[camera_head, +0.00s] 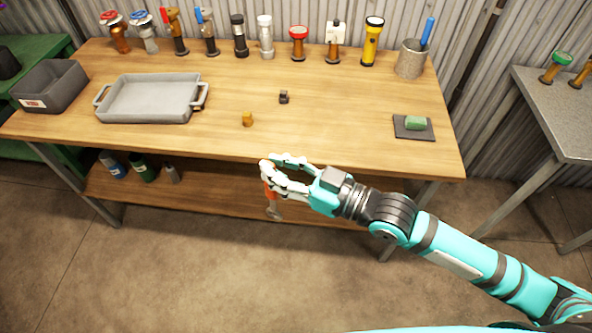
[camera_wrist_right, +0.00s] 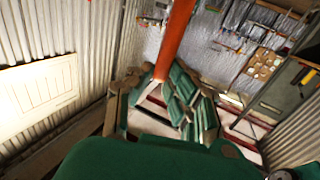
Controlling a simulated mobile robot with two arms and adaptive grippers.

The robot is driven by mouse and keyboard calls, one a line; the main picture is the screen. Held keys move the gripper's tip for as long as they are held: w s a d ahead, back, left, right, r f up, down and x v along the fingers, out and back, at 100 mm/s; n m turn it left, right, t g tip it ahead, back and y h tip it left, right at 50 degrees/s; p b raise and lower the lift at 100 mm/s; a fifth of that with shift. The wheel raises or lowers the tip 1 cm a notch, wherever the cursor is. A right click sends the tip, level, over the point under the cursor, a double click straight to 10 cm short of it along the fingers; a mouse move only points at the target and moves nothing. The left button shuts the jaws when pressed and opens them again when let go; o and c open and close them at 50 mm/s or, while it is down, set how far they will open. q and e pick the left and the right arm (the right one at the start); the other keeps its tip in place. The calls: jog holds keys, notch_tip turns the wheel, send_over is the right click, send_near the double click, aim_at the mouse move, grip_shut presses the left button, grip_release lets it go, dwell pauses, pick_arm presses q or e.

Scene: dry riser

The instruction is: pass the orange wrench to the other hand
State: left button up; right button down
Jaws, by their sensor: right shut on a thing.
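My right gripper (camera_head: 271,169) reaches in from the right and is in front of the table's front edge. It is shut on the orange wrench (camera_head: 269,189), which hangs down below the fingers with its grey metal end (camera_head: 273,212) lowest. The upper part of the wrench is partly hidden by the fingers. In the right wrist view the orange handle (camera_wrist_right: 176,38) runs up and out of the top of the picture from between the fingers (camera_wrist_right: 163,88). My left gripper is in neither view.
The wooden table (camera_head: 340,125) carries a grey tray (camera_head: 150,98), a dark bin (camera_head: 50,86), two small blocks (camera_head: 247,119) and a green sponge on a dark pad (camera_head: 413,127). Valves and flashlights line its back. Bottles (camera_head: 143,167) stand on the lower shelf. The front floor is clear.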

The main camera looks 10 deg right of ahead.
aim_at(272, 194)
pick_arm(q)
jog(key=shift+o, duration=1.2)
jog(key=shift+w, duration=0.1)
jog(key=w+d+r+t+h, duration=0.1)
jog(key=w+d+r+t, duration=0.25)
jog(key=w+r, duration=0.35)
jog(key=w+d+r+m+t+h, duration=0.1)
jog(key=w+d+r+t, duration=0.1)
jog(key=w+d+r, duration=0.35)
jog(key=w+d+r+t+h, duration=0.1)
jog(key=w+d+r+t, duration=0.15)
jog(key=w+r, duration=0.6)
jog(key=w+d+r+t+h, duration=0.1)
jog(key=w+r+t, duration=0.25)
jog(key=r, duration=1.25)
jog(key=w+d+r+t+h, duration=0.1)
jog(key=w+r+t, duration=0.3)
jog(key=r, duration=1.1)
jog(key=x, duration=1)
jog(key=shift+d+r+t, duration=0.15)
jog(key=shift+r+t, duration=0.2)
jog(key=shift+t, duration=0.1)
pick_arm(e)
jog(key=w+a+r+n+g+y, duration=0.1)
jog(key=w+a+n+g+y, duration=0.1)
jog(key=a+g, duration=0.3)
jog(key=shift+a+r+n+y, duration=0.25)
jog(key=shift+a+n, duration=0.35)
jog(key=shift+n, duration=0.3)
